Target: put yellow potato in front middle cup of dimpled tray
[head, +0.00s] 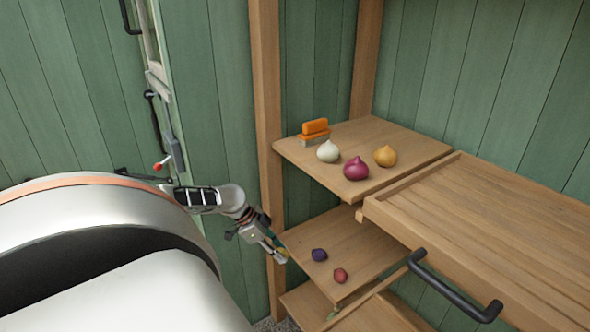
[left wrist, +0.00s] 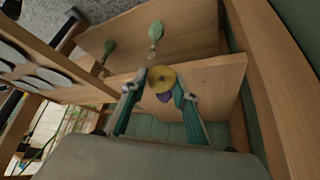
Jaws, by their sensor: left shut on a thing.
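My left gripper (head: 281,255) is at the left edge of the middle shelf, shut on the yellow potato (head: 283,251). In the left wrist view the yellow potato (left wrist: 161,78) sits between the two fingertips of the gripper (left wrist: 160,88). A purple potato (head: 319,254) and a red potato (head: 340,275) lie on the middle shelf (head: 350,240), right of the gripper. The purple one shows partly behind the yellow one in the wrist view (left wrist: 165,97). I cannot make out the dimpled tray for certain. My right gripper is not in view.
The upper shelf (head: 410,145) holds white (head: 328,151), purple (head: 356,169) and yellow (head: 385,156) onions and an orange brush (head: 315,130). A wooden bench (head: 500,220) with a dark handle (head: 455,290) stands right. A board with grey rounds (left wrist: 40,75) is left in the wrist view.

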